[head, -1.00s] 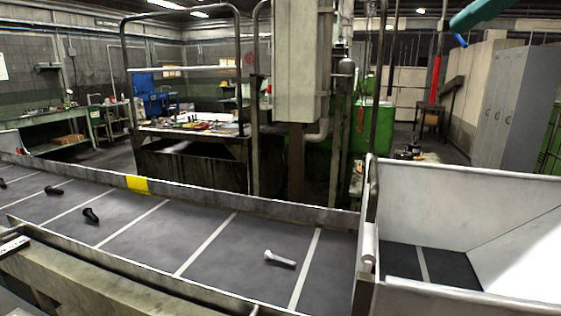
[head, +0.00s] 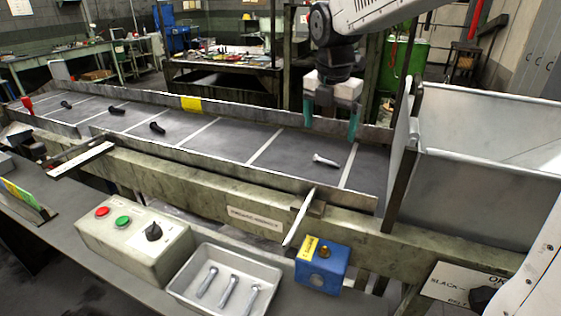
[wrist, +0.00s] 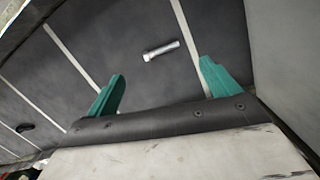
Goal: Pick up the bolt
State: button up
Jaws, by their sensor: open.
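A silver bolt (head: 326,161) lies on the dark conveyor belt (head: 285,155), near its right end and just left of a white cross line. It also shows in the wrist view (wrist: 161,50), ahead of the fingers and between their lines. My gripper (head: 331,128) hangs above the belt, with its teal fingers pointing down. In the wrist view my gripper (wrist: 160,82) is open, its two fingers wide apart with nothing between them. Several black bolts (head: 157,127) lie further left on the belt.
A white-walled bin (head: 485,120) stands at the belt's right end. Low rails edge the belt. In front are a control box (head: 135,240) with red and green buttons, a tray (head: 190,305) holding silver bolts, and a blue block (head: 322,266).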

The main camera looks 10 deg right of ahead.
aim_at(326, 160)
jog(key=f, duration=0.8)
jog(key=shift+w+d+f, duration=0.25)
jog(key=shift+w, duration=0.15)
jog(key=c, duration=1.2)
